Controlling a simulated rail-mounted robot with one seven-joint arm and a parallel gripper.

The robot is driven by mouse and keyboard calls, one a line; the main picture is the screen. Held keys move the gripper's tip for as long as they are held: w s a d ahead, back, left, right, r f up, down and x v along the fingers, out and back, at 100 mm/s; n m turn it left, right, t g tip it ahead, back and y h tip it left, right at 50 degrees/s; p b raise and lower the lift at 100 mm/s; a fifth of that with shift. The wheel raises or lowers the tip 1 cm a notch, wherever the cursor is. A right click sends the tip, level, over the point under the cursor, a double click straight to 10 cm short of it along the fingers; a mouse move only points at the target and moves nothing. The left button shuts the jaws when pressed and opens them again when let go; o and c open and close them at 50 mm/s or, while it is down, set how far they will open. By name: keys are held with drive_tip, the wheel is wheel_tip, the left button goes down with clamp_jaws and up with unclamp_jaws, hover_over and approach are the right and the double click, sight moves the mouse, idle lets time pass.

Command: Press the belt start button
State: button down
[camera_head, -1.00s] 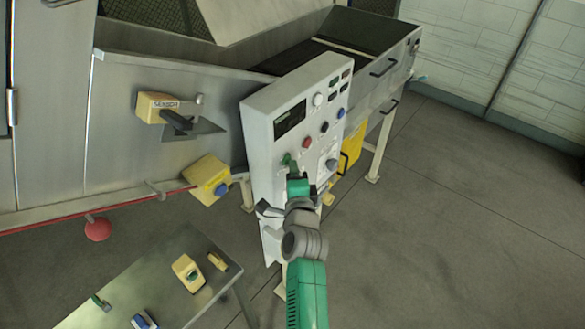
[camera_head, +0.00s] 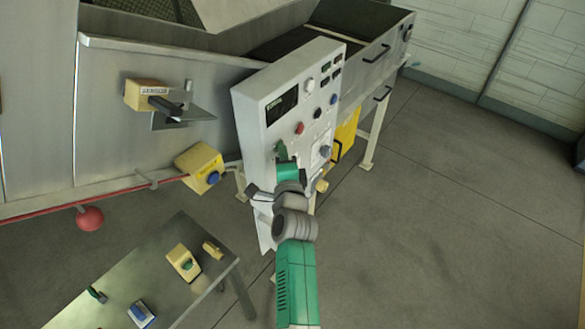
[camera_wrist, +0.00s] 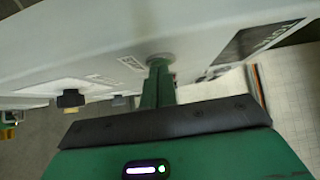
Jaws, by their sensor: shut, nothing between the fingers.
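The grey control panel (camera_head: 262,135) stands upright at the middle of the head view, with a dark screen (camera_head: 282,107) and several round buttons. My gripper (camera_head: 281,150) is at the panel's face, below the screen and lower left of the red button (camera_head: 299,128). In the wrist view the green fingers of my gripper (camera_wrist: 158,72) are together and empty. Their tips reach a round ring (camera_wrist: 160,57) on the panel and cover its centre. I cannot tell which button this is, or whether it is pressed in. No start label is readable.
A yellow box with a blue button (camera_head: 213,178) and a sensor box (camera_head: 146,95) are on the machine's side. A metal table (camera_head: 165,240) with small boxes stands at lower left. A yellow bin (camera_head: 345,135) is behind the panel. The floor at right is clear.

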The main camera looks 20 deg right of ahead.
drive_tip(key=s+p, duration=0.1)
drive_tip(key=s, duration=1.2)
drive_tip(key=shift+a, duration=0.3)
drive_tip(key=s+a+r+n+t+y+p, duration=0.1)
drive_tip(key=a+r+n, duration=0.2)
drive_tip(key=r, duration=0.6)
drive_tip(key=a+r+n+t+y+p, duration=0.15)
drive_tip(key=a+r+n, duration=0.25)
drive_tip(key=r, duration=0.5)
drive_tip(key=s+a+r+n+t+p, duration=0.1)
drive_tip(key=a+r+n, duration=0.2)
drive_tip(key=r, duration=0.6)
drive_tip(key=s+a+r+n+t, duration=0.1)
drive_tip(key=s+a+r+n, duration=0.2)
drive_tip(key=s+r, duration=0.2)
drive_tip(key=s+a+r+n+t+y+p, duration=0.1)
drive_tip(key=s+a+r+n, duration=0.2)
drive_tip(key=r, duration=0.6)
drive_tip(key=s+a+r+n+t+y+p, duration=0.1)
drive_tip(key=s+a+r+n+t, duration=0.1)
drive_tip(key=s+r+n, duration=0.3)
wheel_tip(320, 180, up, 3)
drive_tip(key=shift+s+a+f, duration=0.1)
drive_tip(key=shift+s+a, duration=0.4)
drive_tip(key=shift+s, duration=0.7)
